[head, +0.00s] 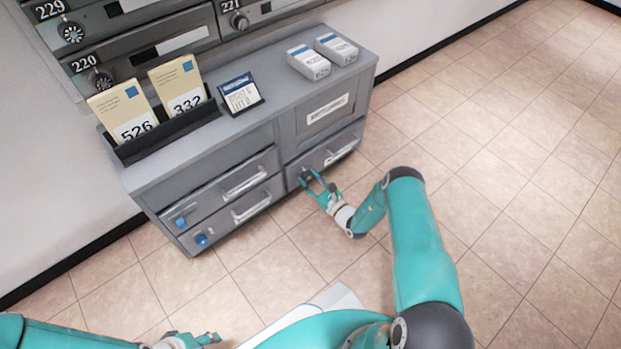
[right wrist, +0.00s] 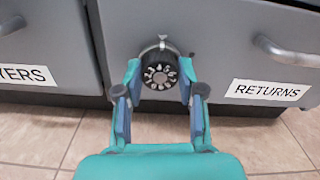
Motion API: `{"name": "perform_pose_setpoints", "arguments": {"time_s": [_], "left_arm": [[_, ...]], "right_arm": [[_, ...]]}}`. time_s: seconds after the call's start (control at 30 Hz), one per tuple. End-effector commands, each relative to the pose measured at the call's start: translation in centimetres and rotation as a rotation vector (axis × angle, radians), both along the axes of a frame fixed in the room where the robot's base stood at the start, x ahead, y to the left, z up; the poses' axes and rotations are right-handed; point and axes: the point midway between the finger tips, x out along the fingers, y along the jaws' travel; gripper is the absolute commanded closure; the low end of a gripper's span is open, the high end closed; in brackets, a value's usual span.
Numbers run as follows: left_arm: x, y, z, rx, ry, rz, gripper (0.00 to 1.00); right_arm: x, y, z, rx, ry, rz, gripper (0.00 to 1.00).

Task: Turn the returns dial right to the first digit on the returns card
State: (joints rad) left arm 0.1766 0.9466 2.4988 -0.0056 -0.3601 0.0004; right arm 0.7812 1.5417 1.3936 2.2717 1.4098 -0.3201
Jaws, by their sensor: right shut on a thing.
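The returns dial (right wrist: 160,73) is a dark round knob with white marks around its face, set on the grey drawer front left of the RETURNS label (right wrist: 267,91). My right gripper (right wrist: 159,82) has a finger on each side of the dial and is shut on it. In the head view my right gripper (head: 311,181) is at the lower right drawer (head: 340,142). A small card with a blue header (head: 240,94) stands in a black holder on the cabinet; its print is too small to read. My left gripper (head: 205,339) shows partly at the bottom edge, away from the cabinet.
On the grey cabinet (head: 255,118) a black rack (head: 170,134) holds envelopes marked 526 and 332. Two white boxes (head: 309,62) (head: 337,48) stand at the back right. Mailboxes line the wall. The tiled floor (head: 510,170) at right is clear.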

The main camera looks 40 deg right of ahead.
Motion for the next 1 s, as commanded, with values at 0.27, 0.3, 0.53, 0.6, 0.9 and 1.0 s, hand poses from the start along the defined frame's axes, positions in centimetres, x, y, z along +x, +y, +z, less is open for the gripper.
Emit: {"name": "perform_pose_setpoints", "arguments": {"time_s": [0.27,0.3,0.53,0.6,0.9,1.0], "left_arm": [[0.0,0.0,0.9,0.0,0.0,0.0,0.6],[0.0,0.0,1.0,0.0,0.0,0.0,0.6],[0.0,0.0,1.4,0.0,0.0,0.0,0.6],[0.0,0.0,1.5,0.0,0.0,0.0,0.6],[0.0,0.0,1.6,0.0,0.0,0.0,0.6],[0.0,0.0,1.6,0.0,0.0,0.0,0.6]], "right_arm": [[-0.1,-0.1,0.0,-0.249,-0.017,-0.002,0.96],[-0.1,0.0,0.0,-0.281,-0.019,-0.002,0.96],[-0.1,0.0,0.0,-0.43,-0.031,-0.001,0.96],[-0.1,0.0,-0.1,-0.461,-0.033,-0.001,0.96],[-0.1,0.1,-0.1,-0.526,-0.038,0.0,0.96],[-0.1,0.1,-0.2,-0.529,-0.039,0.0,0.96]]}}
